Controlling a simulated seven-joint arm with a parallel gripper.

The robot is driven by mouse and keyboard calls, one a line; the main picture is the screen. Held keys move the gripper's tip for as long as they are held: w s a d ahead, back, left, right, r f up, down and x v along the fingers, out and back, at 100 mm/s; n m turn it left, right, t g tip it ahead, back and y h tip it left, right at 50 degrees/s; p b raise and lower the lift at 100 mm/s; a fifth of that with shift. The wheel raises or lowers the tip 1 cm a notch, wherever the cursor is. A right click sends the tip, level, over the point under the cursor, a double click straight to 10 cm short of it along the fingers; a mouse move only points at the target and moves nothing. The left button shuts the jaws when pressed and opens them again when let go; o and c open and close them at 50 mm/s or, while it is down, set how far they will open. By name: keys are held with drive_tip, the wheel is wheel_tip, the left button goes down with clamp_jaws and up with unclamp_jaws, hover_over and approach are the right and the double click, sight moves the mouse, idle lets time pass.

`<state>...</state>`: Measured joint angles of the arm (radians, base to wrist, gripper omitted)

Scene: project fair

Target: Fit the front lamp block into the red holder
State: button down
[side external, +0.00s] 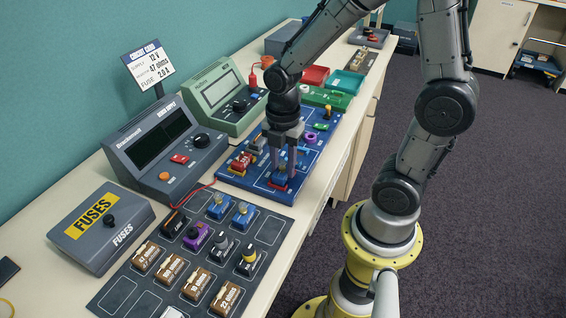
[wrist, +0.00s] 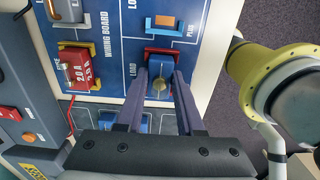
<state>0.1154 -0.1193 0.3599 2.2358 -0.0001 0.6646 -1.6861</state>
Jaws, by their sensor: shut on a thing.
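My gripper (side external: 283,178) is shut on a blue lamp block (side external: 281,172) over the near end of the blue wiring board (side external: 235,179). In the wrist view, my fingers (wrist: 160,76) close on both sides of the blue block (wrist: 161,72), which has a pale lamp on top. The red holder (wrist: 160,51) shows just beyond the block. It also shows under the fingertips in the side view (side external: 277,186). The block is at the holder, but I cannot tell whether it is fully seated, as the fingers hide part of it.
A red fuse block (wrist: 82,70) sits on the board to the left. A dark parts tray (side external: 123,292) holds two blue blocks (side external: 218,206), brown resistor blocks (side external: 147,256) and others. The power supply (side external: 150,150) and fuse box (side external: 100,228) stand behind.

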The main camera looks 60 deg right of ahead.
drive_tip(key=shift+f, duration=0.2)
drive_tip(key=shift+c, duration=2.3)
unclamp_jaws()
drive_tip(key=shift+o, duration=0.3)
drive_tip(key=o, duration=0.4)
drive_tip(key=shift+r, duration=4)
